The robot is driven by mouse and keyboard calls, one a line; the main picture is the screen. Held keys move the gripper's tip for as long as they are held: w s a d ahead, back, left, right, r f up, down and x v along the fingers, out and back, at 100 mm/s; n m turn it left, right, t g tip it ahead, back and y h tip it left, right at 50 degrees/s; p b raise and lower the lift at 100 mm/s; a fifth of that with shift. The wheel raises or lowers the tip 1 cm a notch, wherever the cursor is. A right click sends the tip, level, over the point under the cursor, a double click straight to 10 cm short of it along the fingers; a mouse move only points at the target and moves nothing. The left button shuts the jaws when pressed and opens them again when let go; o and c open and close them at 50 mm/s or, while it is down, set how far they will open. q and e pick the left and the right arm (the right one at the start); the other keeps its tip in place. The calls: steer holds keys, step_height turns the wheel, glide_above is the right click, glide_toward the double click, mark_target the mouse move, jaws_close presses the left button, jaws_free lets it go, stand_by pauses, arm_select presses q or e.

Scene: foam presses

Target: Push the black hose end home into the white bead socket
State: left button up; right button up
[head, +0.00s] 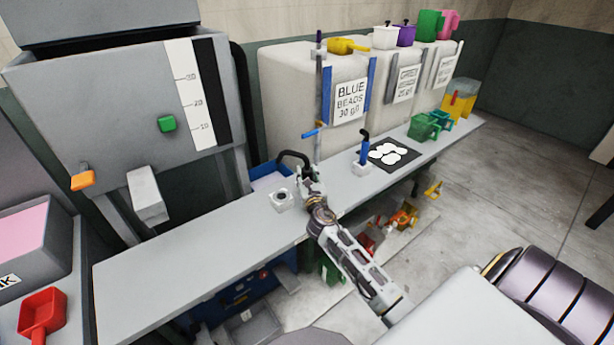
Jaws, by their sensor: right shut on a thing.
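A black hose (293,154) arches up behind the bench's back edge, and its near end runs down to my right gripper (309,180). The right gripper is shut on the hose near its end, above the bench; the fingers hide the tip. A white block with a dark round opening (282,201), which looks like the bead socket, sits on the bench just left of the gripper. The hose end appears apart from it. My left gripper is not in view.
The grey bench (190,255) is clear to the left. A blue upright piece with a black top (365,151), a black mat with white discs (408,154) and green scoops (424,127) stand to the right. A blue bin (270,180) is behind the socket.

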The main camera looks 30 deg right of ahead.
steer(key=shift+f+b, duration=0.3)
steer(key=shift+f, duration=0.1)
steer(key=o, duration=1.3)
steer(key=shift+s, duration=0.1)
steer(key=shift+v, duration=5.95)
steer(key=shift+f, duration=0.1)
